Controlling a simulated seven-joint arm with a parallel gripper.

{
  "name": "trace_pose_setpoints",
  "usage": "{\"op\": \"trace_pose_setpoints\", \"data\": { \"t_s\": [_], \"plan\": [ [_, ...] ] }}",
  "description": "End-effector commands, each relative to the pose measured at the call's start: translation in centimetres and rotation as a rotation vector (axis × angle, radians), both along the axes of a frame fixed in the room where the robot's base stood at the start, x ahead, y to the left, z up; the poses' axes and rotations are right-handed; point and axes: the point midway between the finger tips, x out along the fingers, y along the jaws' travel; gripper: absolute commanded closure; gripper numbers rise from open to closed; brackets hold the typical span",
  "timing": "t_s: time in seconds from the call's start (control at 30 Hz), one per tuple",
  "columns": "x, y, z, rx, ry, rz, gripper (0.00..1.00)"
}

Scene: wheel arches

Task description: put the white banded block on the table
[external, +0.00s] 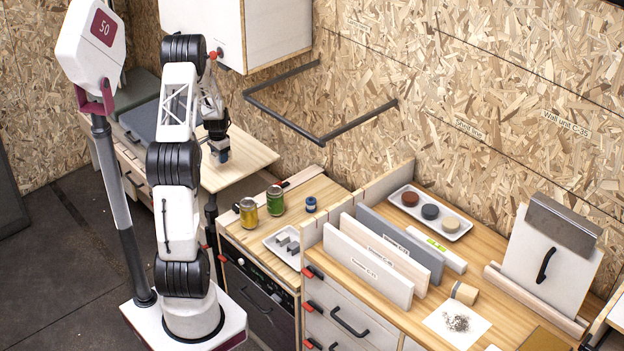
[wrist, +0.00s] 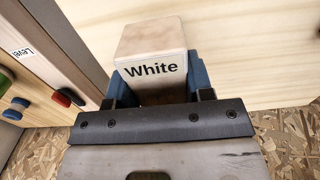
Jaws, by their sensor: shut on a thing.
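My gripper (wrist: 155,88) is shut on the white banded block (wrist: 148,40) in the wrist view. The block is a pale wooden one with a white band lettered "White", held between two blue fingers. In the external view my gripper (external: 221,154) points down over the small pale wooden table (external: 250,158), left of the counters. The block is too small and covered there to make out clearly. I cannot tell whether the block touches the table top.
A dark rail (external: 290,112) sticks out from the wall right of my gripper. A white cabinet (external: 235,30) hangs above.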

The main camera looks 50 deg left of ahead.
Motion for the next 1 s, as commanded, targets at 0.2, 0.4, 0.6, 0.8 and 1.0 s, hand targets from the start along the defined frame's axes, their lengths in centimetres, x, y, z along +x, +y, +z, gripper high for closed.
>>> {"op": "trace_pose_setpoints", "data": {
  "t_s": [0.2,0.4,0.6,0.8,1.0],
  "plan": [
    [0.0,0.0,-0.3,0.0,0.0,0.0,0.77],
    [0.0,0.0,-2.2,0.0,0.0,0.0,0.77],
    [0.0,0.0,-3.5,0.001,-0.001,0.0,0.77],
    [0.0,0.0,-3.5,0.001,-0.001,0.0,0.77],
    [0.0,0.0,-3.7,0.001,-0.001,0.0,0.77]
  ]
}}
